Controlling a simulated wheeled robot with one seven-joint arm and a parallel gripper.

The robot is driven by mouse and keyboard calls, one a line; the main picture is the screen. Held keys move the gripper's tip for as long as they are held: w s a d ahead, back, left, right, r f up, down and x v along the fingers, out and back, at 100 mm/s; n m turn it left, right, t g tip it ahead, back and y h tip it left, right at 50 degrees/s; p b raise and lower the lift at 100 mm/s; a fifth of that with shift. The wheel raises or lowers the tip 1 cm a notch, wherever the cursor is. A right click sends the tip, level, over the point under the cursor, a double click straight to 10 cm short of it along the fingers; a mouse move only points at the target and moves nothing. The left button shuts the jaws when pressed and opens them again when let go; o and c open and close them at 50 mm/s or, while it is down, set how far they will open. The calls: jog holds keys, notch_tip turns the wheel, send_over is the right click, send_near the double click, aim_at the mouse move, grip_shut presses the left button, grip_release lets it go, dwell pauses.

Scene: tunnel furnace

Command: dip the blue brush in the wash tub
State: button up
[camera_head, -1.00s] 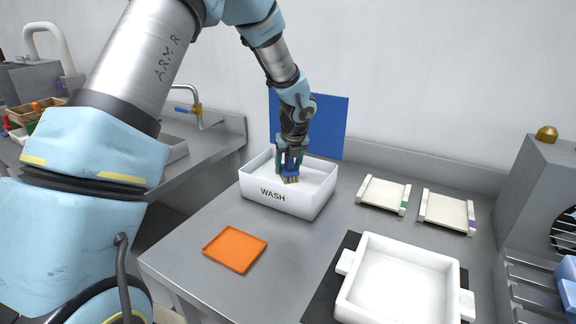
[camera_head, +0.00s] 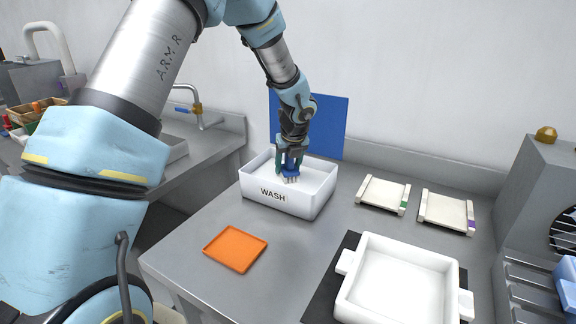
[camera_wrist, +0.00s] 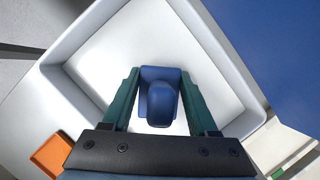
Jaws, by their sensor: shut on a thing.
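The white wash tub (camera_head: 309,203), marked WASH, stands on the steel counter and also fills much of the wrist view (camera_wrist: 88,42). My gripper (camera_head: 290,167) is over the tub, shut on the blue brush (camera_head: 291,174). The brush's pale bristles point down, inside the outline of the tub. In the wrist view the blue brush (camera_wrist: 160,98) sits between the two green fingers, above the white tub floor. Whether the bristles touch the tub floor cannot be told.
An orange tray (camera_head: 235,249) lies front left of the tub. A white handled dish (camera_head: 400,284) sits on a dark mat at front right. Two cream trays (camera_head: 383,194) (camera_head: 447,211) lie behind it. A blue panel (camera_head: 328,125) stands behind the tub.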

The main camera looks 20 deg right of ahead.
dwell(0.6)
notch_tip(320, 180, up, 7)
jog(key=p, duration=0.7)
jog(key=shift+f, duration=0.1)
dwell(0.6)
